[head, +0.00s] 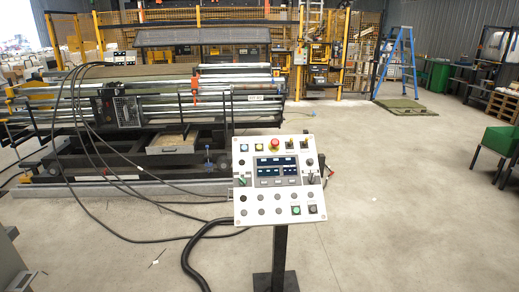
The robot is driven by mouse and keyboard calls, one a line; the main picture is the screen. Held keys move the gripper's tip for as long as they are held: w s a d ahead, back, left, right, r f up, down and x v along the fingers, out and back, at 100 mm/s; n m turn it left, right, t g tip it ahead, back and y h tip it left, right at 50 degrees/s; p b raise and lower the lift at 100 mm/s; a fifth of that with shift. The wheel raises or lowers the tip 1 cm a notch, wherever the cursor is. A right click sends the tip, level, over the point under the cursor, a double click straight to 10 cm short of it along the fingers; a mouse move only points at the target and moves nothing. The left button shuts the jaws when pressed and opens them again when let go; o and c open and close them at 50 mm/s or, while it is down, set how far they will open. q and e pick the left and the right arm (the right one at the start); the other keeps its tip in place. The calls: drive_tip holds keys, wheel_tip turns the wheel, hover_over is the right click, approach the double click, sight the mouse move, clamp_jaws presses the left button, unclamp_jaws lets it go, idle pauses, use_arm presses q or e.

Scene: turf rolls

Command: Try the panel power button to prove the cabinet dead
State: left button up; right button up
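A light grey control panel (250,188) stands tilted on a dark post (279,250) in the middle of the head view. It has a red mushroom button (275,143) at the top and a lit dark screen (277,170) below it. Which button is the power button cannot be read. Neither of my grippers is in view.
A roller machine (180,110) stands behind left, with black cables running to the panel. A thick black hose (190,262) lies on the floor. A grey box edge (12,265) shows at lower left. A blue ladder (404,60) stands far right. Floor right of the panel is clear.

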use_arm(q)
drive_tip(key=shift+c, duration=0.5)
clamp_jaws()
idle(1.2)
